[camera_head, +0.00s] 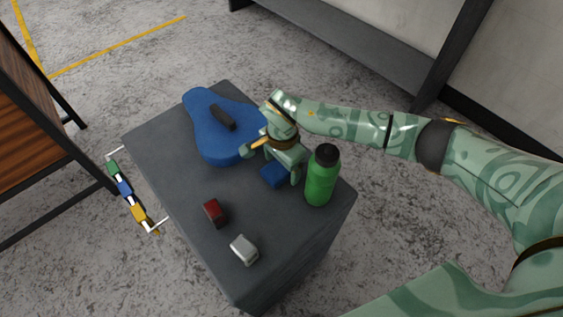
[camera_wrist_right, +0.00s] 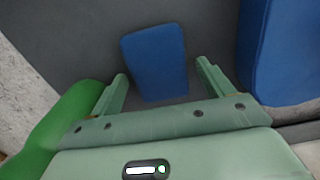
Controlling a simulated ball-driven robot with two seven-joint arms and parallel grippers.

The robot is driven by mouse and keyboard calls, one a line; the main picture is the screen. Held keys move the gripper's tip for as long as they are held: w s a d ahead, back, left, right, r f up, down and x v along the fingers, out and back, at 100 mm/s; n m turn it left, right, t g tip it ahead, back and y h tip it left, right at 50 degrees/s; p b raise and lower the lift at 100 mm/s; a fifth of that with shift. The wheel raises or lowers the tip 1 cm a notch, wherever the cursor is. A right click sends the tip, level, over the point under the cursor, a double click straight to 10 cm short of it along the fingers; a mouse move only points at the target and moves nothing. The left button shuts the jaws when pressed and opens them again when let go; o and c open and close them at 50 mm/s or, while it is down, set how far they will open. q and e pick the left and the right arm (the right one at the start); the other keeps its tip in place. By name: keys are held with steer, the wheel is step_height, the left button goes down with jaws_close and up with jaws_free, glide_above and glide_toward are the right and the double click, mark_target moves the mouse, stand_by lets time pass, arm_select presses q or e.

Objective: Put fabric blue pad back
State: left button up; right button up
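The small blue fabric pad (camera_head: 273,177) lies on the dark grey box top (camera_head: 165,148), close to the green bottle. My right gripper (camera_head: 271,165) is directly over it, reaching in from the right. In the right wrist view the pad (camera_wrist_right: 155,58) shows ahead of and between the two fingers of the right gripper (camera_wrist_right: 162,74). The fingers are spread wide, with visible gaps on both sides of the pad, so the gripper is open and empty. My left gripper is not in view.
A green bottle (camera_head: 321,178) stands just right of the gripper. A red block (camera_head: 214,213) and a silver block (camera_head: 244,249) lie nearer. Coloured clips (camera_head: 125,187) hang on a side rail.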

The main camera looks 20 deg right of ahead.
mark_target(282, 167)
arm_select(q)
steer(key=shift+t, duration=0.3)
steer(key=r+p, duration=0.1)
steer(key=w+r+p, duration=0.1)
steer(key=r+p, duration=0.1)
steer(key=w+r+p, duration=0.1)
steer(key=p, duration=0.1)
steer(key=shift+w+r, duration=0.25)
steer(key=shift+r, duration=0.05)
arm_select(e)
step_height(282, 167, up, 12)
steer(key=shift+r, duration=0.15)
steer(key=shift+s, duration=0.1)
